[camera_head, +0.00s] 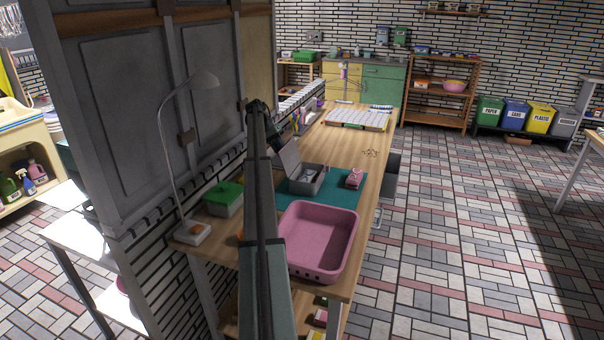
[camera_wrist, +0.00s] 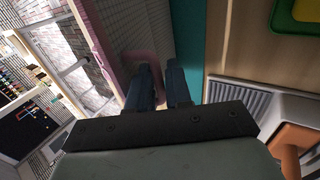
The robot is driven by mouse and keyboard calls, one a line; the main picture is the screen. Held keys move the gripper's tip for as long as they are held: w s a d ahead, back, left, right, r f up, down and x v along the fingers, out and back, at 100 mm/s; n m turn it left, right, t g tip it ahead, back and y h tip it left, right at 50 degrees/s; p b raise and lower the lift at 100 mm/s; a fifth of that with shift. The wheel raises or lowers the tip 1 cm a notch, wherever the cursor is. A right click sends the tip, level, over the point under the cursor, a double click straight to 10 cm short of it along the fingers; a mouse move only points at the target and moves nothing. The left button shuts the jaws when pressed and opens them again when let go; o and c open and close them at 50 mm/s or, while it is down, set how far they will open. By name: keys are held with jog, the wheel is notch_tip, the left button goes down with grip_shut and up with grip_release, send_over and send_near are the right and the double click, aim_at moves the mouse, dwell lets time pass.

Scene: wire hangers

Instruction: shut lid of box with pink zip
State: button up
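In the head view, a grey box (camera_head: 321,186) stands on the teal mat with its lid (camera_head: 289,161) raised on the left side. Small pale and bluish contents show inside; I cannot make out a pink zip there. A small pink object (camera_head: 354,179) sits just right of the box. My arm crosses the bench left of the box, its end bent down near the raised lid; the fingertips are not clear there.
A large pink tub (camera_head: 320,240) stands in front of the box on the wooden bench. A green-lidded box (camera_head: 223,197) and a desk lamp (camera_head: 195,233) stand at left. A teal mat (camera_head: 343,196) lies under the box. An open drawer (camera_head: 391,174) projects at the bench's right edge.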

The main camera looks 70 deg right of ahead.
jog(key=shift+c, duration=1)
jog(key=shift+s+r, duration=0.1)
jog(key=shift+s, duration=0.05)
